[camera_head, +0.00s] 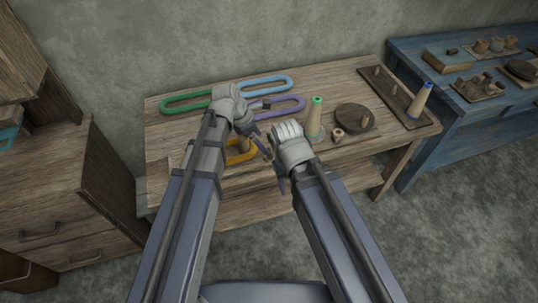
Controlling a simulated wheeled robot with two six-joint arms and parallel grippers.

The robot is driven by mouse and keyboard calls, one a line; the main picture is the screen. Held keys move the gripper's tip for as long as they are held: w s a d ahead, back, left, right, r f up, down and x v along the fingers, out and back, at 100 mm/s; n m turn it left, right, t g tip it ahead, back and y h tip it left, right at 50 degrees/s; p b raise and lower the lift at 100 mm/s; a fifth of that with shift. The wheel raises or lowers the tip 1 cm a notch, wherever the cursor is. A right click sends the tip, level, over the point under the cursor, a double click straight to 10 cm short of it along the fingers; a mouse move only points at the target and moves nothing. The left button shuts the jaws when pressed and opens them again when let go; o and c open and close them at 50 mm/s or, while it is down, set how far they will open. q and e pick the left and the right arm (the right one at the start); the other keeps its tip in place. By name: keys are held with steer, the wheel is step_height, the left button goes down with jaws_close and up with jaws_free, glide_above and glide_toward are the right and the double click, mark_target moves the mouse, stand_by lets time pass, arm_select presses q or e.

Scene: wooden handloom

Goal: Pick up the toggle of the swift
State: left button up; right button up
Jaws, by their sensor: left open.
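I cannot make out the swift or its toggle for certain; my arms cover the middle of the wooden table (160,140). My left gripper (260,123) is open above the table, near a purple yarn loop (295,103). Its wrist hides part of the loops behind it. My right gripper (279,176) is near the table's front edge, beside and below the left one. Its fingers are small and dark, and I cannot tell whether they are open or shut. A yellow loop (246,156) with a wooden peg lies partly behind my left arm.
Green (180,105) and light blue (270,84) loops lie at the back. A blue table (430,50) adjoins; drawers (60,185) stand left.

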arm_select(q)
steer(key=shift+b+x, duration=3.1)
steer(key=shift+x, duration=0.5)
steer(key=shift+s+a, duration=0.1)
steer(key=c, duration=1.4)
steer(key=shift+r, duration=0.1)
step_height(320, 180, up, 10)
steer(key=p, duration=1)
